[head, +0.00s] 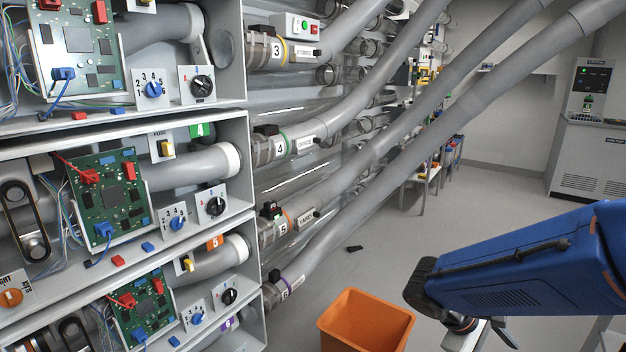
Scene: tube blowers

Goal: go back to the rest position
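My blue arm (530,265) reaches in from the right edge of the head view, with a black joint cover at its left end. Below that joint a small metal and dark part shows near the bottom edge. My gripper's fingers cannot be made out, so I see neither their opening nor anything held.
Open bays with green circuit boards (106,197) and knobs fill the left. Grey tubes (365,165) slant up rightward from numbered couplings. An orange bin (366,322) stands on the floor left of my arm. A grey cabinet (590,140) stands at the back right. The floor between is mostly clear.

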